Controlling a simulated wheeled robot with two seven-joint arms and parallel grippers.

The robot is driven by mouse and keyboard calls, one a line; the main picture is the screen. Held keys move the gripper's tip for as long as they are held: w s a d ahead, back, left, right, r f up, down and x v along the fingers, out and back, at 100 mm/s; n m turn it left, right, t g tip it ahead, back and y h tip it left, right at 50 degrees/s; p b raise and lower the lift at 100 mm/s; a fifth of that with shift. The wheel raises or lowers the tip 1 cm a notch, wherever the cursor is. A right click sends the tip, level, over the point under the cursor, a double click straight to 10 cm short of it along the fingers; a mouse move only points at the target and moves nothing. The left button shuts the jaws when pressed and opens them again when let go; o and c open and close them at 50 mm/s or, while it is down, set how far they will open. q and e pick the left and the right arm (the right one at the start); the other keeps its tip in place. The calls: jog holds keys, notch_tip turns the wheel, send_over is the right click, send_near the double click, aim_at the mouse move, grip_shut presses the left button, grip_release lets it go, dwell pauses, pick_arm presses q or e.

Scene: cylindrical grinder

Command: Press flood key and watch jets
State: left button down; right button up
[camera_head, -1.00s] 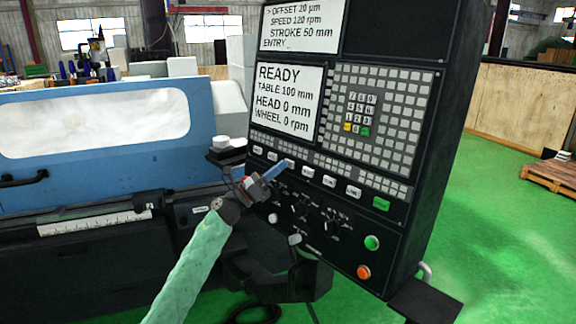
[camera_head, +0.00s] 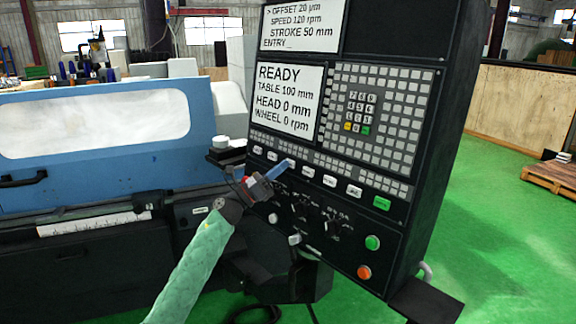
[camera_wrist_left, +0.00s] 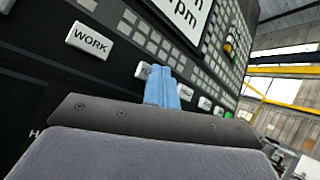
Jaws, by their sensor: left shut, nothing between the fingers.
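My left gripper (camera_head: 290,164) is shut and empty, with its blue fingers pointing at the row of white keys on the black control panel (camera_head: 310,225). In the left wrist view the shut fingertips (camera_wrist_left: 162,70) overlap a white key (camera_wrist_left: 142,71) and hide most of its label. I cannot tell whether they touch it. The key marked WORK (camera_wrist_left: 90,40) is to their left, and more white keys run to their right. No key's label can be read as flood. The screen (camera_head: 288,98) reads READY, TABLE 100 mm, HEAD 0 mm, WHEEL 0 rpm. My right gripper is out of view.
Below the key row are dark knobs, a green button (camera_head: 372,242) and an orange button (camera_head: 364,272). A green key (camera_head: 382,203) ends the row. The grinder's blue door (camera_head: 200,115) with its pale window is at left; no jets show.

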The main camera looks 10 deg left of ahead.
pick_arm(q)
jog(key=shift+s+a, duration=0.1)
jog(key=shift+s, duration=0.1)
jog(key=shift+s+a+r, duration=0.2)
jog(key=shift+s+a, duration=0.15)
jog(key=shift+s, duration=0.15)
jog(key=shift+s+a+r+b, duration=0.15)
jog(key=shift+s+a, duration=0.3)
jog(key=shift+s, duration=0.25)
jog(key=shift+s+a+r+b, duration=0.1)
jog(key=shift+s+a+b, duration=0.05)
jog(key=shift+s+a, duration=0.4)
jog(key=shift+s+a+r+b, duration=0.15)
jog(key=shift+s+a, duration=0.2)
jog(key=shift+s, duration=0.45)
